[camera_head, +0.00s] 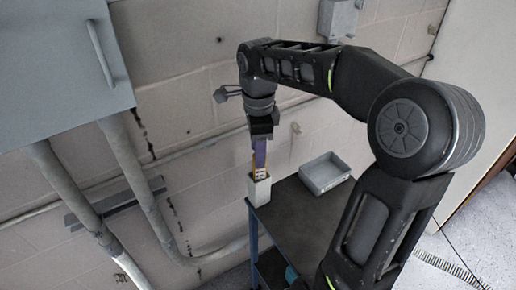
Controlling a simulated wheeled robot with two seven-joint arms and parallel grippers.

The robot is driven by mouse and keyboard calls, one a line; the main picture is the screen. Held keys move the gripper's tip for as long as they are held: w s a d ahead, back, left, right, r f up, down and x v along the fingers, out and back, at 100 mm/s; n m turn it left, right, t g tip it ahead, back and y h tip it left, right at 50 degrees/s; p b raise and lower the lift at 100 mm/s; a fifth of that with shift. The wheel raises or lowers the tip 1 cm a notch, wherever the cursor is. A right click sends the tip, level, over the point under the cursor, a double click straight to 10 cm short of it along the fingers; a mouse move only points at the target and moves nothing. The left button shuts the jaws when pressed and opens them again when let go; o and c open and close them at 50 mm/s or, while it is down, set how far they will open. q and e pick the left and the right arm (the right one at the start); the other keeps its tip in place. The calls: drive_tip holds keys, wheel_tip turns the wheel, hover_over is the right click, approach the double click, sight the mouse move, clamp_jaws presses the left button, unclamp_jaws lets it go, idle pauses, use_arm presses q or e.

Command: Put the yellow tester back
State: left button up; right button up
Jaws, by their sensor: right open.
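The yellow tester (255,174) shows as a small yellow piece standing in a pale upright holder (259,192) at the back left corner of the dark-topped cart. Its lower part is hidden inside the holder. My right gripper (260,146) points down directly above the holder, with its jaws open. Whether the fingers touch the tester is too small to tell. My left gripper is not in view.
A grey open tray (325,173) stands on the cart top (300,213), right of the holder. The cart top between them is clear. A grey cabinet (62,58) with conduits (140,185) is on the wall at left. A small grey box (340,17) is on the wall above.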

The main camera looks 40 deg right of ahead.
drive_tip(key=shift+r, duration=0.1)
drive_tip(key=shift+r+p, duration=0.25)
drive_tip(key=shift+p, duration=0.1)
drive_tip(key=shift+r, duration=0.3)
wheel_tip(320, 180, up, 4)
drive_tip(key=shift+r+b, duration=0.2)
drive_tip(key=shift+b, duration=0.2)
drive_tip(key=shift+r+p, duration=0.85)
drive_tip(key=shift+p, duration=0.1)
drive_tip(key=shift+r+p, duration=0.3)
drive_tip(key=shift+p, duration=0.05)
